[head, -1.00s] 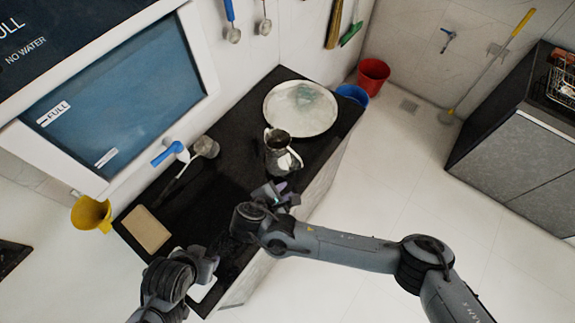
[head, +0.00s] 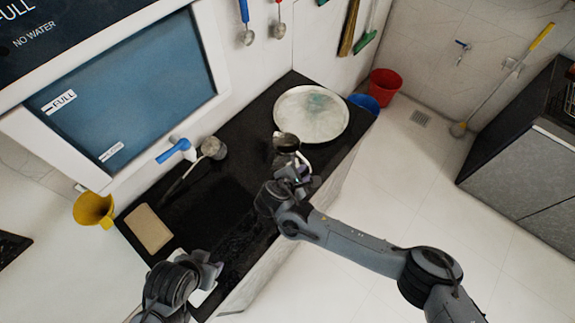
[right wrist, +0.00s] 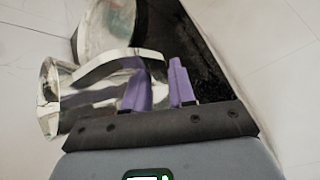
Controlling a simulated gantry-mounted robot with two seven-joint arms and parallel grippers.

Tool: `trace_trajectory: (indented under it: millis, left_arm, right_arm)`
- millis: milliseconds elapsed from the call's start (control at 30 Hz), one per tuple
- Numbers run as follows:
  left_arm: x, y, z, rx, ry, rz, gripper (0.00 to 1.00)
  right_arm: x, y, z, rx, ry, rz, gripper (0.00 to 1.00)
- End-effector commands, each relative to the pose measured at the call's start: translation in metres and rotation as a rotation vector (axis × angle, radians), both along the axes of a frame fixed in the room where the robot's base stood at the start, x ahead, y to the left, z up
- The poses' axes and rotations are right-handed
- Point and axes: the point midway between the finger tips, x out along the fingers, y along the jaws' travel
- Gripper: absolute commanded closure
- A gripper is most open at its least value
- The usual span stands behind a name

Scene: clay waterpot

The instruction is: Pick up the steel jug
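The steel jug (head: 285,143) stands on the black counter, just beyond my right gripper (head: 306,182) in the head view. My gripper hides its lower part there. In the right wrist view the shiny jug (right wrist: 58,98) lies at the left, with its curved handle (right wrist: 112,62) reaching toward the two purple fingers. My right gripper (right wrist: 160,88) shows a gap between its fingers, and the handle's end is close to them. I cannot tell whether it lies between them. My left gripper (head: 212,272) is over the counter's near end; its fingers are unclear.
A round steel tray (head: 311,112) lies behind the jug. A ladle-like dipper (head: 213,148) and a tan block (head: 148,229) lie on the black counter (head: 222,200). Red (head: 385,81) and blue buckets stand beyond the counter.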

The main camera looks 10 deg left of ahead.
Motion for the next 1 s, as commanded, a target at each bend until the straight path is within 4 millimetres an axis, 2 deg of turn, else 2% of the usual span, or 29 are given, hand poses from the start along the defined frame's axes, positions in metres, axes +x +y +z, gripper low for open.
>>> trace_trajectory:
  millis: [167, 467, 633, 1000]
  left_arm:
    - [0.0, 0.001, -0.004, 0.007, 0.0, -0.004, 0.57]
    - [0.0, 0.002, -0.004, 0.007, 0.0, -0.005, 0.57]
    - [0.0, 0.001, -0.004, 0.004, 0.0, -0.003, 0.57]
    - [0.0, -0.001, -0.004, -0.006, 0.0, 0.004, 0.57]
  right_arm:
    - [0.012, -0.006, -0.013, 0.001, 0.002, -0.001, 0.76]
    - [0.015, -0.007, -0.014, 0.002, 0.001, 0.0, 0.76]
    - [0.015, -0.007, -0.014, 0.002, 0.001, 0.0, 1.0]
    - [0.015, -0.007, -0.013, 0.003, 0.0, 0.0, 1.0]
